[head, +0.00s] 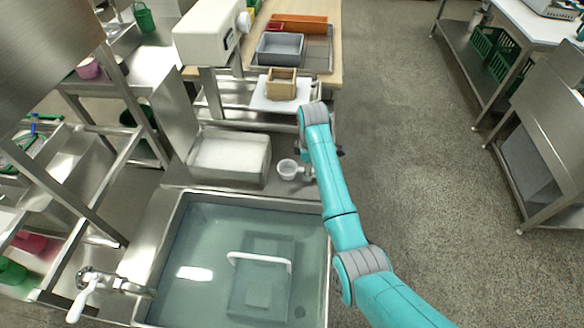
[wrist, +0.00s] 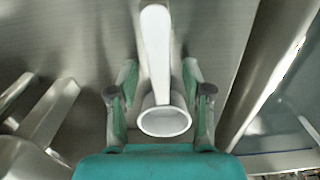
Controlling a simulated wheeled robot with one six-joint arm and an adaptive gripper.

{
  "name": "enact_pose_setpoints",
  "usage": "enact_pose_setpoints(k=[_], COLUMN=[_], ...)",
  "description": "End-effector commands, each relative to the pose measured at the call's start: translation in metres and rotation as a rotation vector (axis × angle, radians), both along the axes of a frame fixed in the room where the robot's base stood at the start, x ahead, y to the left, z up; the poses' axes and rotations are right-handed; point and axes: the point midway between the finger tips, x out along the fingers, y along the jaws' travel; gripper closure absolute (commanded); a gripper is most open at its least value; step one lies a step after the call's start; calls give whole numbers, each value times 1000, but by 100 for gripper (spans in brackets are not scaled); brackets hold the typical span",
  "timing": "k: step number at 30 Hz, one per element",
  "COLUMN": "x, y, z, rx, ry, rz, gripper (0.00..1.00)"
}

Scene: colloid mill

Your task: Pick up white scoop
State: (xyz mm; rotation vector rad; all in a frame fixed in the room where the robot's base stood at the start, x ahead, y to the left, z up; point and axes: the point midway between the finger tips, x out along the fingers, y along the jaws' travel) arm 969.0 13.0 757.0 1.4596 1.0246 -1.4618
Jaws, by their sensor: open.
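The white scoop (head: 288,169) lies on the steel ledge between the steel tray and my arm in the head view. In the wrist view its long handle (wrist: 156,55) points up the picture, and its round cup (wrist: 165,121) sits between my fingers, near the gripper's body. My gripper (wrist: 160,80) is open, with one green-padded finger on each side of the scoop and a gap on both sides. In the head view my gripper (head: 312,165) is just right of the scoop and partly hidden by my arm.
A water-filled sink (head: 210,245) lies in front of the ledge. A deep steel tray (head: 230,157) stands left of the scoop. Behind are a wooden box (head: 281,82) on a white board and a grey bin (head: 280,48). Open floor (head: 420,150) lies to the right.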

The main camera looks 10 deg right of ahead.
Motion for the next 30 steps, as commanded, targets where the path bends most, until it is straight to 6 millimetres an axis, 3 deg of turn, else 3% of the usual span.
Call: enact_pose_setpoints(k=[8,14,15,25,30], x=[-2,-2,-2,-1,8], y=[-3,-3,-3,-2,6], z=[-6,-6,-6,-3,17], rx=[0,0,0,0,1], ry=[-2,-1,-1,-2,-4], rz=[0,0,0,0,-1], gripper=[51,98,100,100,100])
